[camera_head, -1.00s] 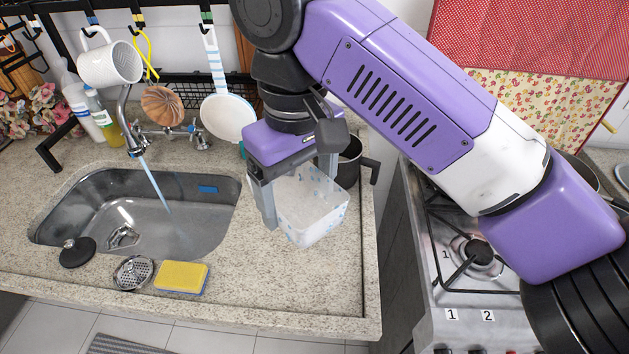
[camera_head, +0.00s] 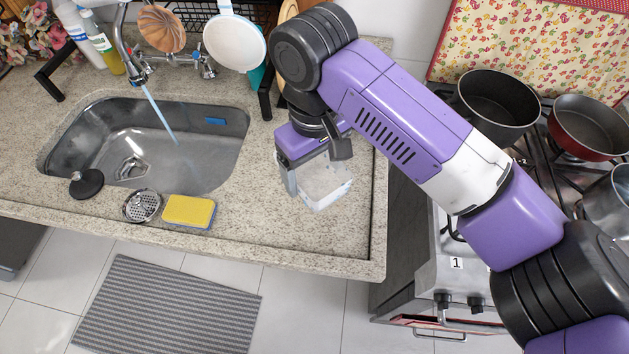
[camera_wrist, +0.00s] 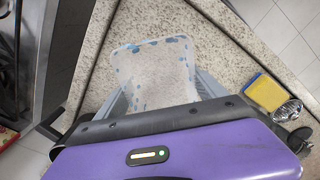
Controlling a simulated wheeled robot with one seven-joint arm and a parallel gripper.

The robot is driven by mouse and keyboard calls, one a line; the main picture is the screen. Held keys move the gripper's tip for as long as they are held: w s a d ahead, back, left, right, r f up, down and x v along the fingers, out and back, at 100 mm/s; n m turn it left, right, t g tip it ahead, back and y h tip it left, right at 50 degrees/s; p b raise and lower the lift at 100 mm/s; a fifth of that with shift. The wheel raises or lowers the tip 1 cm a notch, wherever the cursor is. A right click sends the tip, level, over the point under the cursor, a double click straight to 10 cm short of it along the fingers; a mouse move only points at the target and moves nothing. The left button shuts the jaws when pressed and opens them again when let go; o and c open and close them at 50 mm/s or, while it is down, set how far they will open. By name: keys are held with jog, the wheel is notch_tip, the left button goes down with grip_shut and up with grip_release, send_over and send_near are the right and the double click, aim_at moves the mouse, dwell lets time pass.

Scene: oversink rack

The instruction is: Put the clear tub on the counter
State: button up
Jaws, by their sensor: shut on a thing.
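The clear tub (camera_head: 326,188) is see-through with small blue marks. It is at the right part of the granite counter (camera_head: 262,228), between the sink and the stove. My gripper (camera_head: 318,172) is shut on the tub from above. In the wrist view the tub (camera_wrist: 155,62) lies between my two fingers (camera_wrist: 162,90), with the counter (camera_wrist: 212,40) seen through and around it. The tub is on or just above the counter; I cannot tell whether its base touches.
The sink (camera_head: 130,112) with running water is to the left. A yellow sponge (camera_head: 188,211), a strainer (camera_head: 142,206) and a black stopper (camera_head: 86,183) lie along its front edge. The stove with pots (camera_head: 497,100) is to the right. Bare counter lies in front of the tub.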

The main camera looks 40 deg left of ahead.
aim_at(315, 182)
jog(key=shift+f, duration=2.7)
jog(key=shift+f, duration=0.1)
jog(key=o, duration=1.3)
notch_tip(315, 182, up, 12)
jog(key=shift+b, duration=0.4)
